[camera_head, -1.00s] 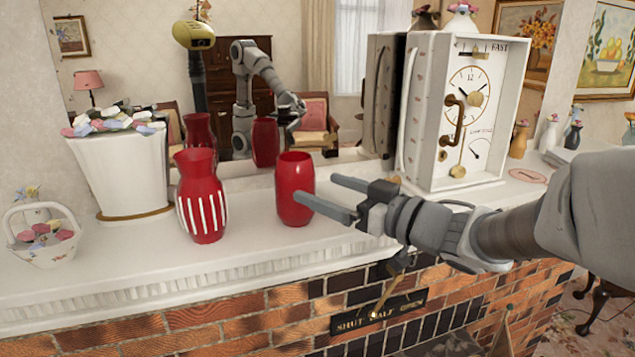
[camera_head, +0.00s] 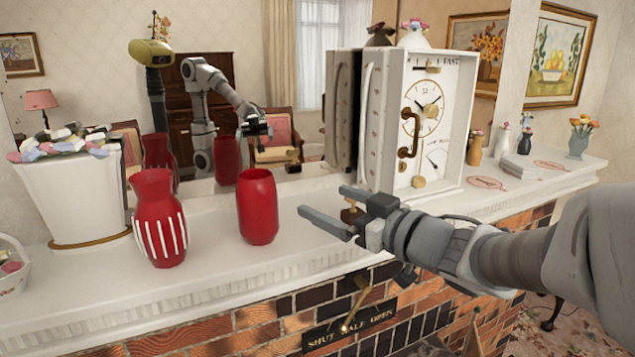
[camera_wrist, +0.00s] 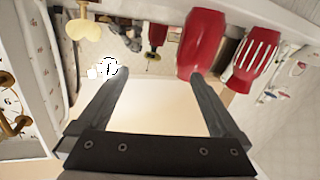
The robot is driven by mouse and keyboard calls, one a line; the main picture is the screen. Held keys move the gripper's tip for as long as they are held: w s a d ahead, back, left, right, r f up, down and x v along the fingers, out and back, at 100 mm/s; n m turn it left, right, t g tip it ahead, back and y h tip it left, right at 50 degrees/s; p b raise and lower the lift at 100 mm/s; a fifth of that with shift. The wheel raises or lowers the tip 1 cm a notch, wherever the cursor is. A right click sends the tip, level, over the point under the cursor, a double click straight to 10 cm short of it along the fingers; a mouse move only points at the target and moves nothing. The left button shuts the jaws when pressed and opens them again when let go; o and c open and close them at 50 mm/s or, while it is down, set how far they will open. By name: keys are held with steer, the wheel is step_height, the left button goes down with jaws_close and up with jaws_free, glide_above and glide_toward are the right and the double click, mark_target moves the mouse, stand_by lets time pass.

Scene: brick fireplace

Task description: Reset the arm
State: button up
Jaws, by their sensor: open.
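My gripper (camera_head: 333,212) is open and empty. It points left above the front part of the white mantel shelf (camera_head: 300,254), just right of a plain red vase (camera_head: 258,207), with a gap between them. A red vase with white stripes (camera_head: 160,218) stands upright to the left of the plain one. In the wrist view, the two fingers (camera_wrist: 154,85) are spread with nothing between them. The plain red vase (camera_wrist: 202,42) shows beyond the right finger there, and the striped vase (camera_wrist: 256,60) is farther right.
A white clock box (camera_head: 420,120) with a brass handle stands behind my gripper. A white planter (camera_head: 75,195) and a basket (camera_head: 12,268) are at the left. Small vases and papers lie at the right end. A mirror backs the shelf. Brick and a lever plate (camera_head: 348,328) are below.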

steer(key=s+d+f+m+h, duration=0.1)
steer(key=s+d+m+h, duration=0.1)
steer(key=d+m+h, duration=0.35)
steer(key=s+d+f+m+h, duration=0.2)
steer(key=s+d+m+h, duration=0.1)
steer(key=d+h, duration=0.55)
steer(key=s+a+f+g+y, duration=0.1)
steer(key=s+f+g, duration=0.2)
steer(key=s, duration=0.5)
steer(key=s+a+f+g+y, duration=0.1)
steer(key=s+f+g, duration=0.3)
steer(key=s, duration=0.4)
steer(key=shift+s+a+f+m, duration=0.3)
steer(key=shift+f+m, duration=0.15)
steer(key=shift+f, duration=0.4)
